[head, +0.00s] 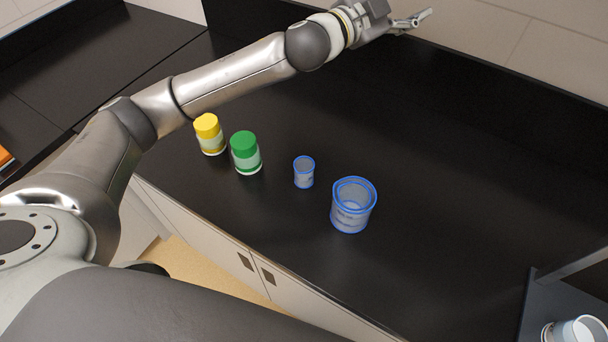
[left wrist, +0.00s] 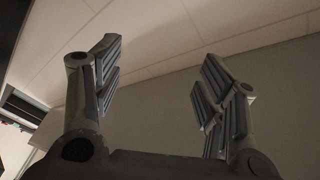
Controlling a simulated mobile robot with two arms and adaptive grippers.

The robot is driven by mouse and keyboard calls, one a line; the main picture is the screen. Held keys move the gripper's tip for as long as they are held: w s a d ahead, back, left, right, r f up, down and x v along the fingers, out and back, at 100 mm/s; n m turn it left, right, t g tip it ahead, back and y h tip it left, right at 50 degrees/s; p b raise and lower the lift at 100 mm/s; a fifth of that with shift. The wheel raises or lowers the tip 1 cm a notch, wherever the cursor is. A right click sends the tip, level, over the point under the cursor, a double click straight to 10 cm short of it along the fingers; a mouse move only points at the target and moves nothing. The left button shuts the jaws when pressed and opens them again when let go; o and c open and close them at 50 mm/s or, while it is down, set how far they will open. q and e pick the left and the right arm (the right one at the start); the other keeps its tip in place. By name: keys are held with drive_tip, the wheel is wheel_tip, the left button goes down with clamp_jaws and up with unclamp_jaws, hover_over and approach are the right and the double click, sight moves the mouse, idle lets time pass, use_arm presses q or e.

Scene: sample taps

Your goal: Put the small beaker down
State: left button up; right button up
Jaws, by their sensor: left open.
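The small beaker (head: 304,173), clear with a blue rim, stands upright on the black counter (head: 440,150) in the head view. A larger blue-rimmed beaker (head: 352,207) stands just to its right and nearer, apart from it. My left gripper (head: 415,19) is raised at the top of the head view, beyond the beakers and well away from them. In the left wrist view its two fingers (left wrist: 160,85) are spread wide with nothing between them. My right gripper is not in view.
A green-capped jar (head: 246,153) and a yellow-capped jar (head: 209,134) stand left of the small beaker. A grey shelf (head: 562,302) with white containers is at the lower right. The counter right of the beakers is clear. A wall rises behind.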

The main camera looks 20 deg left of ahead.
use_arm(q)
drive_tip(key=s+d+r+m+g+h, duration=0.25)
drive_tip(key=s+d+m+h, duration=0.3)
drive_tip(key=m, duration=0.35)
drive_tip(key=s+d+f+m+g+h+b, duration=0.1)
drive_tip(key=s+d+f+m+g, duration=0.25)
drive_tip(key=s+m+g, duration=0.45)
drive_tip(key=s+d+f+m+g+h+b, duration=0.15)
drive_tip(key=s+f+m+g, duration=0.3)
drive_tip(key=m, duration=0.65)
drive_tip(key=m+g+y+b, duration=0.2)
drive_tip(key=m+y, duration=0.7)
drive_tip(key=y, duration=0.9)
hover_over(304, 173)
drive_tip(key=w, duration=0.2)
wheel_tip(304, 173, down, 20)
drive_tip(key=f, duration=0.1)
drive_tip(key=f+p, duration=0.1)
drive_tip(key=f, duration=0.3)
drive_tip(key=shift+a+f+p, duration=0.15)
drive_tip(key=shift+a+p, duration=0.15)
drive_tip(key=shift+a, duration=0.05)
wheel_tip(304, 173, down, 5)
drive_tip(key=p, duration=0.2)
drive_tip(key=shift+p, duration=0.3)
drive_tip(key=shift+w+f, duration=0.1)
drive_tip(key=shift+f, duration=0.1)
drive_tip(key=shift+a, duration=0.1)
drive_tip(key=c, duration=0.9)
